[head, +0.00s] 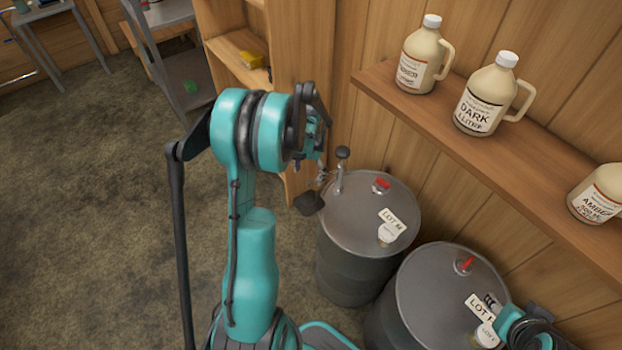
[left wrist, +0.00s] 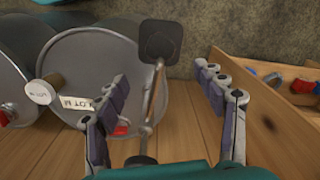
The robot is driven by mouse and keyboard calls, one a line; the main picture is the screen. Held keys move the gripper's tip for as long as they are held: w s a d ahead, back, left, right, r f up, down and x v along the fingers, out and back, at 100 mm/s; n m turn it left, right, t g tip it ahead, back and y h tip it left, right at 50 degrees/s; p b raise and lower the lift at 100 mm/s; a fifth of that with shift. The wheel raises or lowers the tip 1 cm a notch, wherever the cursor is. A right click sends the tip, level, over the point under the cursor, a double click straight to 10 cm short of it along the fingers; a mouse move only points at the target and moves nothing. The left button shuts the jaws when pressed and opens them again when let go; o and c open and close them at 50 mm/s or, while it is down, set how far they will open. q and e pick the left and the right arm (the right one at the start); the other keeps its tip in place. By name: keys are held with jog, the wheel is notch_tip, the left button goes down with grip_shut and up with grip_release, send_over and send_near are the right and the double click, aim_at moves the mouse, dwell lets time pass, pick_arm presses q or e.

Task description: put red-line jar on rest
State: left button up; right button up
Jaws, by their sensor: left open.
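My right gripper (head: 535,325) is partly cut off at the lower right.
A near drum (head: 428,290) carries another white-topped jar (head: 487,335) and a label. Red fittings (head: 381,184) mark the drum tops. A wall shelf (head: 475,145) holds several syrup jugs (head: 487,95). A wooden shelf unit (head: 232,45) stands behind my left arm. Open floor lies left.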

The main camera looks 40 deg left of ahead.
pick_arm(q)
jog(key=s+d+r+t, duration=0.1)
jog(key=d+r+t, duration=0.1)
jog(key=d+r, duration=0.6)
jog(key=s+d+r+t, duration=0.2)
jog(key=s+d+r, duration=0.2)
jog(key=s+d, duration=0.2)
jog(key=s+d+r+t, duration=0.3)
jog(key=s+d, duration=0.3)
jog(key=d, duration=0.3)
jog(key=shift+s+d+r, duration=0.2)
jog(key=shift+s+r, duration=0.1)
jog(key=shift+r, duration=0.5)
